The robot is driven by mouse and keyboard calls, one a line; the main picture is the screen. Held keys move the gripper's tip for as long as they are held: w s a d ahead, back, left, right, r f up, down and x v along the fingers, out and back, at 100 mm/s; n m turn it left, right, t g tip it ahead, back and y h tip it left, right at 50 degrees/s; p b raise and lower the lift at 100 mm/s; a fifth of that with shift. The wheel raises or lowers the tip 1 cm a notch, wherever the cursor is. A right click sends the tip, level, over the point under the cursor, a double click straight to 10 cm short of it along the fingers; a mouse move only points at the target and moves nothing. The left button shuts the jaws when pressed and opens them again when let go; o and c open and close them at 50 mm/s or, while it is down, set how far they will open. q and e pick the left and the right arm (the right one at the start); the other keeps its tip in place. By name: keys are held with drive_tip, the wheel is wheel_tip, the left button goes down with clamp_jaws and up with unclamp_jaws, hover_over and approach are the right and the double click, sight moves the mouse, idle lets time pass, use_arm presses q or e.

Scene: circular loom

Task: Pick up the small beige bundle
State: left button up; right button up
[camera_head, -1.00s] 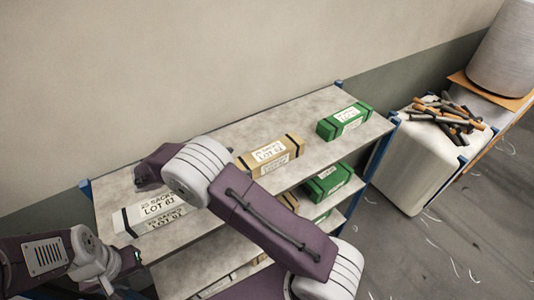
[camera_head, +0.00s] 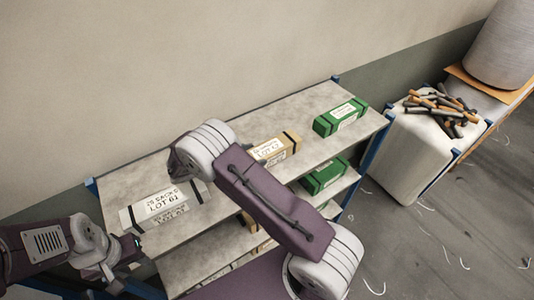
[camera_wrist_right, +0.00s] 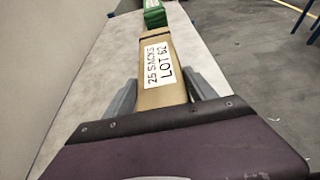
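The small beige bundle (camera_head: 274,150), with dark straps and a white label, lies on the top shelf between a white bundle and a green one. In the right wrist view the beige bundle (camera_wrist_right: 160,68), labelled "25 SACKS LOT 62", runs between the two grey fingers of my right gripper (camera_wrist_right: 162,95). These fingers are apart, one on each side of its near end; I cannot tell whether they touch it. In the head view my right arm hides that gripper. My left gripper (camera_head: 125,262) is at the lower left, away from the bundle; its fingers are unclear.
A white bundle (camera_head: 165,205) and a green bundle (camera_head: 340,118) share the top shelf (camera_head: 220,210). Another green bundle (camera_head: 325,175) lies on a lower shelf. Blue posts stand at the rack's corners. A white container (camera_head: 408,155) with sticks on top stands to the right.

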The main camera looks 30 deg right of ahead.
clamp_jaws()
drive_tip(key=shift+r, duration=0.1)
drive_tip(key=shift+w+r+b, duration=0.1)
drive_tip(key=shift+r+b, duration=0.3)
drive_tip(key=shift+r, duration=0.1)
wheel_tip(320, 180, up, 3)
drive_tip(key=shift+f+b, duration=0.1)
drive_tip(key=shift+b, duration=0.8)
drive_tip(key=s+d+r+b, duration=0.3)
drive_tip(key=s+d+r, duration=0.3)
drive_tip(key=s, duration=0.4)
drive_tip(key=shift+r, duration=0.6)
